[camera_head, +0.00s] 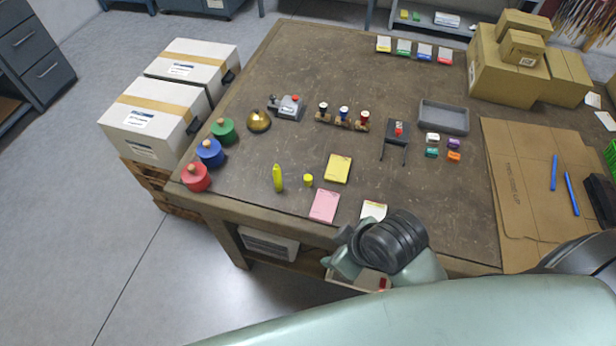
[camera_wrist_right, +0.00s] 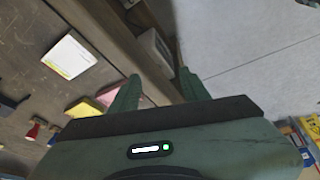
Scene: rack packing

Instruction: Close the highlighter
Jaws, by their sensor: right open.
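The yellow highlighter body (camera_head: 278,178) is on the table near its front edge. Its yellow cap (camera_head: 308,181) is on the table just to its right, apart from it. My right gripper (camera_head: 341,262) is at the table's front edge, right of and nearer than the highlighter, partly hidden by my own wrist. In the right wrist view my right gripper (camera_wrist_right: 160,90) shows two spread green fingers with nothing between them. I cannot make out the highlighter or cap in that view. My left gripper is in neither view.
A yellow pad (camera_head: 338,168), a pink pad (camera_head: 324,205) and a white pad (camera_head: 373,210) lie right of the cap. Red (camera_head: 196,177), blue (camera_head: 210,152) and green (camera_head: 223,130) knobbed pieces stand at the left edge.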

